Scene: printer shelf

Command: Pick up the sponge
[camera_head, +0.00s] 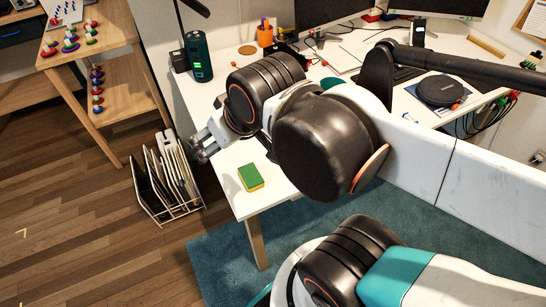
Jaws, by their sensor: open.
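The sponge (251,178), green on top with a yellow lower layer, lies on the white desk (232,156) near its front left corner. My gripper (203,152) is at the left edge of the desk, up and to the left of the sponge and apart from it. Its grey fingers point down and left, away from the sponge, and are open. No object shows between the fingers. My arm covers part of the desk to the right of the sponge.
A dark green cylinder (199,57) and an orange pen cup (265,35) stand further back on the desk. A file rack (168,183) stands on the floor at left, beside a wooden shelf (95,60).

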